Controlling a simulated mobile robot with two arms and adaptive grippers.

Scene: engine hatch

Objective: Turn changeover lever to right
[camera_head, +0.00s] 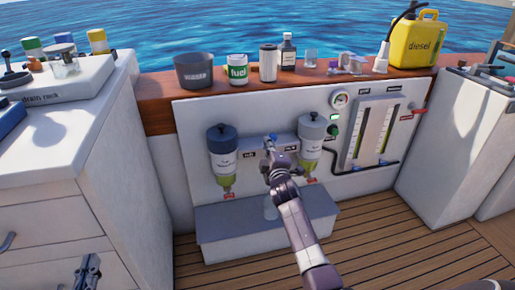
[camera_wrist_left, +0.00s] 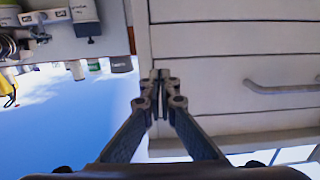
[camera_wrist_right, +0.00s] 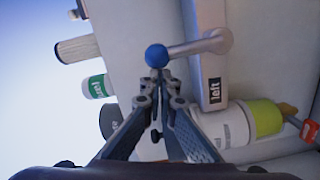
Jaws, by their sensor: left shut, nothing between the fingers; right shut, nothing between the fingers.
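The changeover lever has a blue ball knob (camera_wrist_right: 156,56) and a grey arm (camera_wrist_right: 195,46) on a white panel between the two filters. In the right wrist view, its knob lies just beyond my right fingertips (camera_wrist_right: 157,84), and I cannot tell if they touch. The "left" label (camera_wrist_right: 215,91) shows beside the pivot. In the head view, my right gripper (camera_head: 272,150) is in front of the panel and hides most of the lever. It is shut and empty. My left gripper (camera_head: 88,268) is shut and empty before the left cabinet's drawers; it also shows in the left wrist view (camera_wrist_left: 160,80).
A grey step box (camera_head: 225,235) stands below. A gauge (camera_head: 340,99) and sight tubes (camera_head: 375,130) are to the right. A fuel can (camera_head: 237,70) and other containers stand on the wooden ledge above.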

